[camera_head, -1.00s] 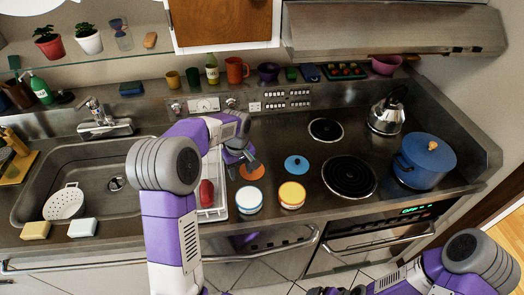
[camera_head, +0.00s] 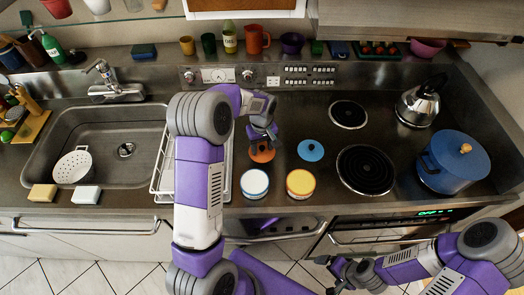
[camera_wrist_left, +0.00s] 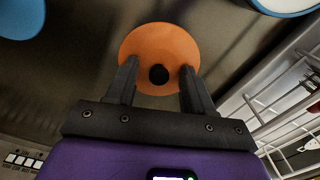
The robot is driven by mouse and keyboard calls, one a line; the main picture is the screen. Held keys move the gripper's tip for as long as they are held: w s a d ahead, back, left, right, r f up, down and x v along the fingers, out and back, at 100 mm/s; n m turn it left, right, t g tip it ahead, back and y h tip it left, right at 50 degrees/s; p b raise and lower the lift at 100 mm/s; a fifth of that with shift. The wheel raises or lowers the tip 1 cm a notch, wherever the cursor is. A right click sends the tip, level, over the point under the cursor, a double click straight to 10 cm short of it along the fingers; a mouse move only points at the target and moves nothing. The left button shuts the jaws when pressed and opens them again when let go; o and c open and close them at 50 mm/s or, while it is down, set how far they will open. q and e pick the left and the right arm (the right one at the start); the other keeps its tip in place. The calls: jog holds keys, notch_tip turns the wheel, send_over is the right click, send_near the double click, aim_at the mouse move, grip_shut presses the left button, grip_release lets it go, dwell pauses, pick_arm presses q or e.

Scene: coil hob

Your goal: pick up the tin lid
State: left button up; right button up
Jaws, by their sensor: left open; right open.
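The orange tin lid (camera_head: 262,154), a flat disc with a dark knob, lies on the steel counter left of the hob. A blue lid (camera_head: 310,150) lies to its right. Two tins stand in front, one blue-rimmed (camera_head: 255,184) and one yellow (camera_head: 300,184). My left gripper (camera_head: 264,139) is open over the orange lid. In the left wrist view the open fingers (camera_wrist_left: 159,72) sit either side of the knob of the orange lid (camera_wrist_left: 158,38); I cannot tell whether they touch it. My right gripper (camera_head: 336,272) is open and empty, low in front of the counter.
A dish rack (camera_head: 164,178) stands left of the lid, partly behind my left arm, with the sink (camera_head: 100,134) beyond. Coil burners (camera_head: 365,169), a blue pot (camera_head: 453,162) and a kettle (camera_head: 418,104) are to the right. Cups line the back ledge.

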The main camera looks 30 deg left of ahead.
pick_arm(q)
grip_shut()
dwell(0.3)
